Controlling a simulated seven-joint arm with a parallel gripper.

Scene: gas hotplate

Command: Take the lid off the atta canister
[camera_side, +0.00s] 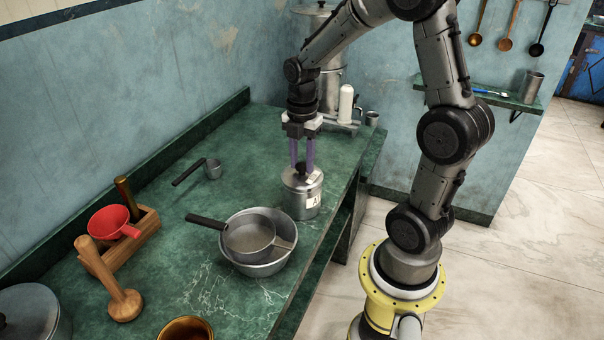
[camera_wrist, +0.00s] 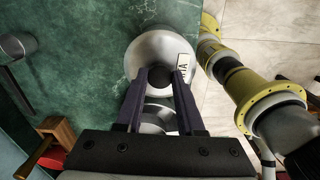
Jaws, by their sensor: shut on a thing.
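The atta canister (camera_side: 297,207) is a grey metal cylinder near the counter's right edge, upright, with a pale label on its side. Its metal lid (camera_side: 291,183) rests on top, with no gap that I can see. A dark round knob (camera_side: 302,169) stands at the lid's centre. My gripper (camera_side: 302,166) points down from above, its purple fingers shut on the knob. In the wrist view, the knob (camera_wrist: 157,78) shows between my fingertips (camera_wrist: 159,75), above the pale round lid (camera_wrist: 150,48). My fingers hide part of the knob and canister.
A wide metal bowl (camera_side: 262,271) holding a saucepan (camera_side: 249,235) stands just left of the canister. A white bottle (camera_side: 346,104) stands behind. Bare green counter (camera_side: 170,225) lies to the left.

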